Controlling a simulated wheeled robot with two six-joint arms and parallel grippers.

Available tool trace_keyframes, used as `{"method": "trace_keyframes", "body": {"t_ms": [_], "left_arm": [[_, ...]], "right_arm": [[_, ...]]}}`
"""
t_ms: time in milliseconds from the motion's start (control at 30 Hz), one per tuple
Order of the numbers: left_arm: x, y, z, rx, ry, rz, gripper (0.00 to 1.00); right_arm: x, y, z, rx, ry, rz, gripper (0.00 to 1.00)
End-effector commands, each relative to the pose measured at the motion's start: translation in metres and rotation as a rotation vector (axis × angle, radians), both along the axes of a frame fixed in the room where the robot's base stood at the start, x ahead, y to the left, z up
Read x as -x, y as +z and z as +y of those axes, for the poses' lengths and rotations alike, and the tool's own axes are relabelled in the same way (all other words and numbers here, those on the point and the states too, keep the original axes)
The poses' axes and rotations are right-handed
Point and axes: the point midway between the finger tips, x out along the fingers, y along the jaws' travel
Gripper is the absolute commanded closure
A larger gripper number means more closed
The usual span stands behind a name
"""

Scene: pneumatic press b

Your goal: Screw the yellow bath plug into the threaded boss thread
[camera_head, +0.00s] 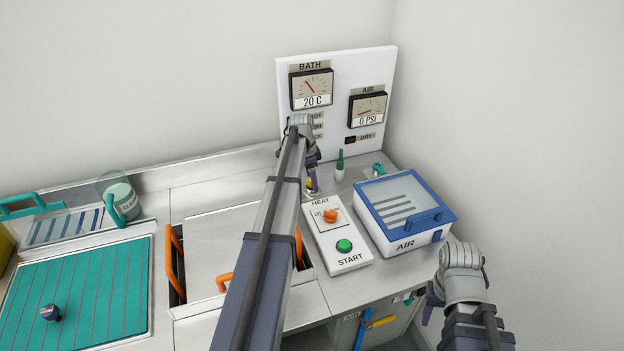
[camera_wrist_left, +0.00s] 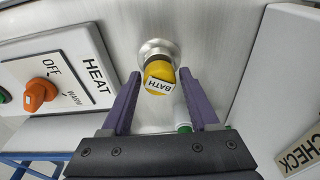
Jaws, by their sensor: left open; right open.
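The yellow bath plug (camera_wrist_left: 159,76), marked BATH, sits at the silver threaded boss (camera_wrist_left: 157,48) in the left wrist view. How far its thread is engaged cannot be told. My left gripper (camera_wrist_left: 160,74) is open, with one purple finger on each side of the plug and a visible gap to it. In the head view the plug (camera_head: 309,183) shows only as a small yellow patch, largely hidden by my left gripper (camera_head: 313,182) and arm. My right gripper (camera_head: 430,306) is low at the right, in front of the counter and away from the plug.
The HEAT/START panel (camera_head: 327,238) and the blue-lidded AIR box (camera_head: 404,213) stand right of my left arm. The gauge board (camera_head: 337,90) rises behind. Orange handles (camera_head: 175,262) and a teal-striped lid (camera_head: 77,290) lie left.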

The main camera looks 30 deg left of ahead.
Motion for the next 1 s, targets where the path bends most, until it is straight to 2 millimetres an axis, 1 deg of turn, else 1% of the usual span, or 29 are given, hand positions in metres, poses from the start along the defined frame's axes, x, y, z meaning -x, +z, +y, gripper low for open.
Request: {"method": "trace_keyframes", "body": {"t_ms": [100,300,533,700,900,933,1000], "left_arm": [[0.001,0.0,-0.0007,-0.001,0.165,-0.001,0.39],[0.0007,0.0,-0.0008,-0.001,0.439,-0.001,0.39],[0.0001,0.0,-0.0009,-0.001,0.723,-0.001,0.39],[-0.0002,0.0,-0.0004,0.0,0.816,0.0,0.39],[-0.0001,-0.0001,-0.0002,0.0,0.821,0.0,0.39],[-0.0001,-0.0001,-0.0002,0.0,0.821,0.0,0.41],[0.0,-0.0001,-0.0003,0.0,0.82,0.0,0.49]], "right_arm": [[0.0,0.0,0.0,0.0,0.0,0.0,0.5],[0.0,0.0,0.0,0.0,0.0,0.0,0.5],[0.0,0.0,0.0,0.0,0.0,0.0,0.5],[0.0,0.0,0.0,0.0,0.0,0.0,0.5],[0.0,0.0,0.0,0.0,0.0,0.0,0.5],[0.0,0.0,0.0,0.0,0.0,0.0,0.5],[0.0,0.0,0.0,0.0,0.0,0.0,0.5]]}}
